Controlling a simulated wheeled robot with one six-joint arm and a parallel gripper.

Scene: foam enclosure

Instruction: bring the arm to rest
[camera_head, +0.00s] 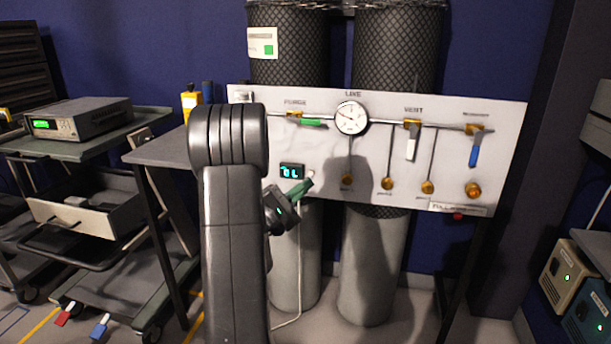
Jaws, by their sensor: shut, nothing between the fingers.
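My arm (233,230) stands upright in the middle-left of the head view, with its rounded dark elbow at the top. My gripper (305,186) shows just right of the arm, partly hidden behind it. Its green fingers are shut and empty, pointing up and right. They overlap the lower left of the pale valve panel (375,185) in the picture, below the small digital display (291,171). I cannot tell whether the fingers touch the panel.
The panel carries a round gauge (351,117), a green-handled valve (312,122), a white lever (411,142) and a blue lever (474,155). Grey cylinders (372,265) stand behind it. A dark table (165,149) and a cart (90,149) with an instrument (78,118) are left.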

